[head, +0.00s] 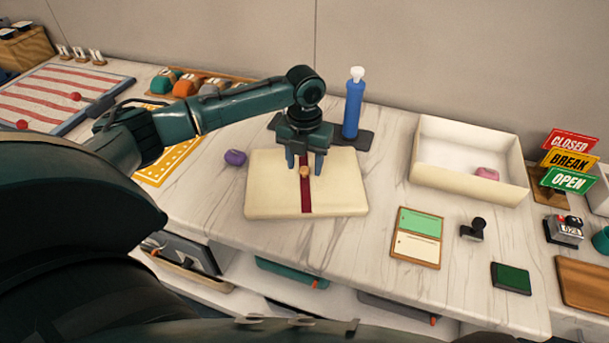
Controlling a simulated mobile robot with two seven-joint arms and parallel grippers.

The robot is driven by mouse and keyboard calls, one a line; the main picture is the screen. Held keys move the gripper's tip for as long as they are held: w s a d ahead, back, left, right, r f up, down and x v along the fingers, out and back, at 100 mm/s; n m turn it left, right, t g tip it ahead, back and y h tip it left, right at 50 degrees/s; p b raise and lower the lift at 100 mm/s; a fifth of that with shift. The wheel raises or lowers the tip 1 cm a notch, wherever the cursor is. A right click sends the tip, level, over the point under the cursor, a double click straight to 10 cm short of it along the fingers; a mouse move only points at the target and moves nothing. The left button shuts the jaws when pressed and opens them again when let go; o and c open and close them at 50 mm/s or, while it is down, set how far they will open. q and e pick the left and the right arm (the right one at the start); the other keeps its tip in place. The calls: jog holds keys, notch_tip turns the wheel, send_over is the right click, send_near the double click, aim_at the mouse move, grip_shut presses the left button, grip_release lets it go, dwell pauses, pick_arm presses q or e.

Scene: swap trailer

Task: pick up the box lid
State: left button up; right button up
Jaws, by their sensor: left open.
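The box lid (265,190) is a flat cream slab with a dark red stripe across its middle and a small tan knob (305,172) on the stripe. It lies on the marble counter. My left gripper (305,168) is open and points down over the lid, with one finger on each side of the knob. I cannot tell whether the fingers touch the lid. The open cream box (431,180) stands to the right with a pink item (487,173) inside. My right gripper is not in view.
A blue bottle (353,108) stands on a dark mat (365,141) just behind the lid. A purple item (235,157) sits to its left. A green and cream card board (417,237), a black stamp (474,229) and a green pad (511,278) lie to the right.

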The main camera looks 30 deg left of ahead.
pick_arm(q)
jog(key=shift+f, duration=0.7)
jog(key=shift+c, duration=0.6)
grip_shut()
